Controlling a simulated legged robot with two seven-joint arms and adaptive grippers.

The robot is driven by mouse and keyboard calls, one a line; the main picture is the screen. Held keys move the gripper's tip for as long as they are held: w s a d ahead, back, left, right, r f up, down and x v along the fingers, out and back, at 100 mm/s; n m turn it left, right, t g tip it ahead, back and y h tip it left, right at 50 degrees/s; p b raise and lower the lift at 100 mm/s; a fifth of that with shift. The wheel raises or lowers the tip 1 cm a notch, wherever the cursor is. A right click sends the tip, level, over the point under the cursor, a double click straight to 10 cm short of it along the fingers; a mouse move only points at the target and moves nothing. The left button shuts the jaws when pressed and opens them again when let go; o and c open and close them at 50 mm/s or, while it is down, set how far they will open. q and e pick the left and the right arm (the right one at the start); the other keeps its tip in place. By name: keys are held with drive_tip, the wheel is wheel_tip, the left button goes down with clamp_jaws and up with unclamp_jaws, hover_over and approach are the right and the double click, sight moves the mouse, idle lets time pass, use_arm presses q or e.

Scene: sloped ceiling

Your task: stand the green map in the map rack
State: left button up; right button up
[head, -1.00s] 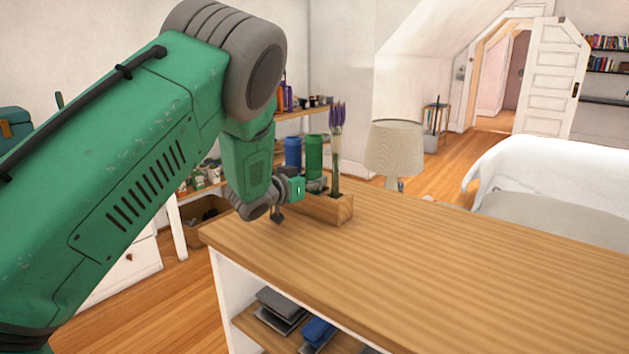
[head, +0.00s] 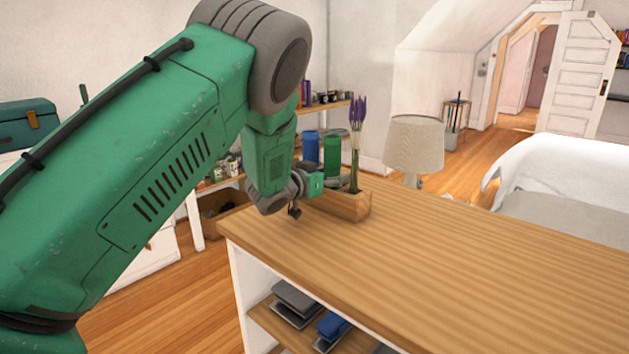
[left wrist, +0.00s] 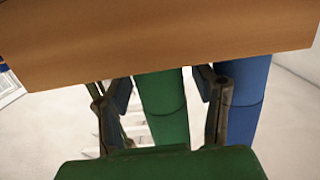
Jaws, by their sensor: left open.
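The green map (head: 332,153) is an upright green roll at the far end of the wooden desk. Its lower part goes behind the wall of the wooden map rack (head: 348,207), and it appears to stand in it. In the left wrist view the green map (left wrist: 163,108) lies between the two spread fingers of my left gripper (left wrist: 160,95), with gaps on both sides. In the head view my left gripper (head: 336,182) is low at the rack, partly hidden by its own wrist. The map's foot is hidden.
A blue roll (head: 311,146) stands beside the green map. Purple flowers (head: 357,125) rise at the rack's right end. A lamp (head: 414,143) is behind the desk. The desk top (head: 430,245) is clear on the near side and right.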

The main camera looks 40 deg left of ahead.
use_arm(q)
drive_tip(key=s+a+r+p, duration=0.1)
drive_tip(key=s+r, duration=0.1)
drive_tip(key=s, duration=0.9)
drive_tip(key=shift+s, duration=0.4)
use_arm(e)
drive_tip(key=shift+r, duration=0.8)
use_arm(q)
drive_tip(key=shift+f, duration=0.1)
